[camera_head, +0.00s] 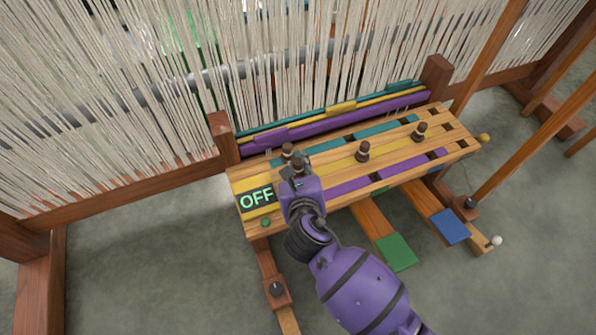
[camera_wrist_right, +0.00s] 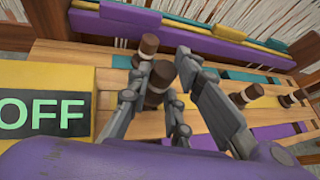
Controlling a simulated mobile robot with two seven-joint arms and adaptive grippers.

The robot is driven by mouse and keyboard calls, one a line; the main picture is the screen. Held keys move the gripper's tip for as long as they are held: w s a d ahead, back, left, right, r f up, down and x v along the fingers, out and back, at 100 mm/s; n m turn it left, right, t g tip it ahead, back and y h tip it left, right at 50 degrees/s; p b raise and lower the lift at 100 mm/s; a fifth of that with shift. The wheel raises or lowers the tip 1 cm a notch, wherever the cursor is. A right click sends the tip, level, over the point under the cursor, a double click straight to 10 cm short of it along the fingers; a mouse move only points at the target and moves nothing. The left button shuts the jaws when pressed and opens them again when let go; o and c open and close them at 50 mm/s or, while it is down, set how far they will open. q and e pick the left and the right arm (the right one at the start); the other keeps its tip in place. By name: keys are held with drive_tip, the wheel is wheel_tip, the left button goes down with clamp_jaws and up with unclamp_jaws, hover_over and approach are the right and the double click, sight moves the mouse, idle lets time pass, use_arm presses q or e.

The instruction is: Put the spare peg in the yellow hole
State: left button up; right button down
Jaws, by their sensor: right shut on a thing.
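My right gripper (camera_head: 297,170) is over the left part of the wooden bench top, with its fingers closed around a dark brown peg (camera_wrist_right: 160,78). The fingers hide much of this peg, and I cannot tell whether its lower end is clear of the wood. Another brown peg with a pale band (camera_head: 288,150) stands just behind the gripper; it also shows in the right wrist view (camera_wrist_right: 148,43). Yellow strips (camera_head: 335,160) run along the bench top between teal and purple ones. I cannot make out the yellow hole clearly. My left gripper is not in view.
Two more brown pegs, a middle one (camera_head: 362,152) and a right one (camera_head: 419,132), stand along the bench top. A panel reading OFF (camera_head: 256,199) is beside my gripper. Loom threads (camera_head: 130,90) hang behind. Green (camera_head: 397,252) and blue (camera_head: 450,227) pedals are below in front.

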drive_tip(key=shift+f, duration=0.5)
drive_tip(key=shift+r, duration=0.15)
drive_tip(key=shift+f, duration=0.55)
drive_tip(key=c, duration=1.6)
unclamp_jaws()
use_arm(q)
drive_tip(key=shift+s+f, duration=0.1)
